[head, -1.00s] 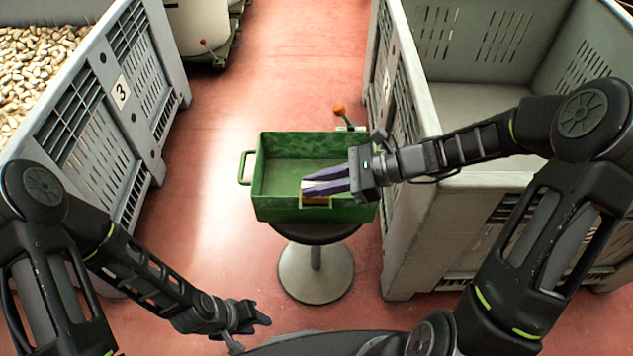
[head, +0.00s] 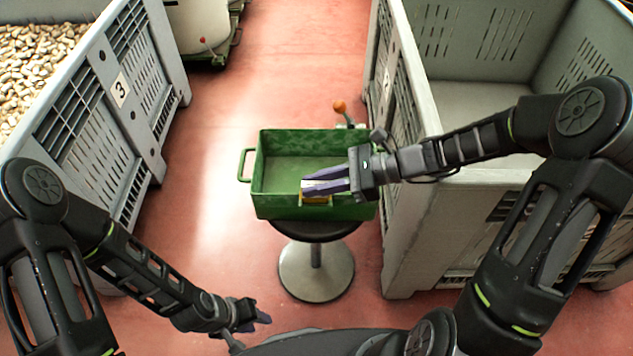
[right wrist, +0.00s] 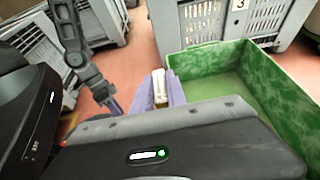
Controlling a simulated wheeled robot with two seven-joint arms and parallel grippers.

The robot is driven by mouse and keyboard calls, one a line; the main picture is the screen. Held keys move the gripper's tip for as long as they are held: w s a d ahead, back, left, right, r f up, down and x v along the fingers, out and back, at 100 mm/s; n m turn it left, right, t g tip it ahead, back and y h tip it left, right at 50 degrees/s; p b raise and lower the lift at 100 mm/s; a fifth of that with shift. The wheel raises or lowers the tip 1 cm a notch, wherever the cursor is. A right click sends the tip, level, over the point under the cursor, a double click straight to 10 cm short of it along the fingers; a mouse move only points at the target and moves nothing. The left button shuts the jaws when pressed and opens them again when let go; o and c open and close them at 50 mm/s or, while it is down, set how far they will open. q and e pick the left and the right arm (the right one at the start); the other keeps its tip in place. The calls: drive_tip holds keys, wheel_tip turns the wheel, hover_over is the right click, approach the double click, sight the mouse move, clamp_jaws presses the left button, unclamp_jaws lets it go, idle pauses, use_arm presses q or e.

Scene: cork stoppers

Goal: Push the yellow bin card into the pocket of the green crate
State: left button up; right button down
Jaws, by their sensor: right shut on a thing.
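The green crate (head: 270,206) sits on a round stool, its open top facing up. The yellow bin card (head: 316,200) shows as a small yellow strip at the crate's near wall, under my right gripper's fingertips. My right gripper (head: 308,187) is shut on the card at that wall. In the right wrist view the card (right wrist: 159,88) stands between the purple fingers, beside the green crate (right wrist: 262,85). The fingers hide much of the card and the pocket, so I cannot tell how far in it is. My left gripper (head: 262,317) hangs low at the left, away from the crate; its fingers are too small to judge.
The stool (head: 316,270) stands on the red floor. A large grey bin (head: 410,240) stands close on the right, under my right arm. Another grey bin (head: 110,130) full of corks is on the left. Floor between the left bin and the stool is clear.

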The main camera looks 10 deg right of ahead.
drive_tip(key=shift+f+b, duration=0.7)
drive_tip(key=shift+f, duration=0.3)
idle(0.5)
drive_tip(key=c, duration=1.3)
unclamp_jaws()
drive_tip(key=shift+o, duration=0.2)
drive_tip(key=p+v, duration=0.1)
drive_tip(key=v, duration=0.6)
drive_tip(key=shift+d, duration=0.35)
drive_tip(key=shift+s+r, duration=0.15)
